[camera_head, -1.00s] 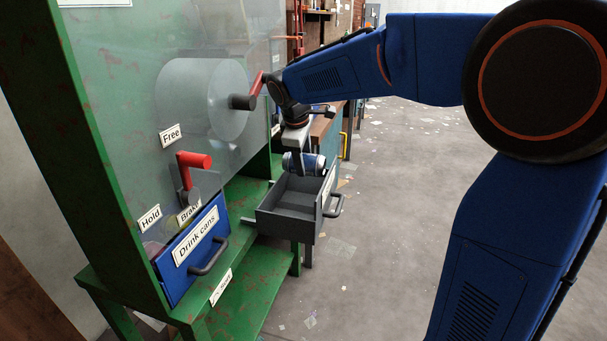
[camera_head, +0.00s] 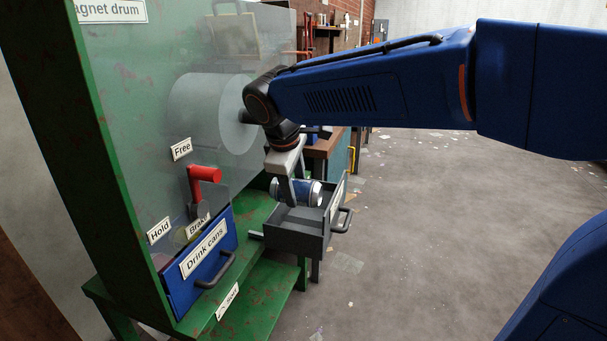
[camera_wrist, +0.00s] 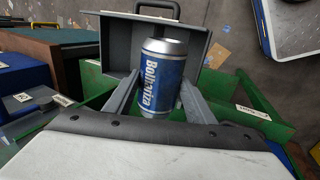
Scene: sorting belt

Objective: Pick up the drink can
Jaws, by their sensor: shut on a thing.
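The drink can is blue and silver. In the head view the can (camera_head: 311,192) lies sideways in my gripper (camera_head: 297,192), above the open grey drawer (camera_head: 296,239). In the wrist view the can (camera_wrist: 162,82), lettered "Bolhariza", sits between the two fingers of my gripper (camera_wrist: 160,100). The fingers are shut on its sides. The grey drawer (camera_wrist: 117,47) shows behind the can there. The can looks clear of the drawer floor, but the exact gap is hard to tell.
A green machine frame (camera_head: 80,150) with a clear panel stands at left. A blue drawer labelled "Drink cans" (camera_head: 205,255) is at its front. A red brake handle (camera_head: 205,174) sticks out above it. Open floor (camera_head: 430,240) lies to the right.

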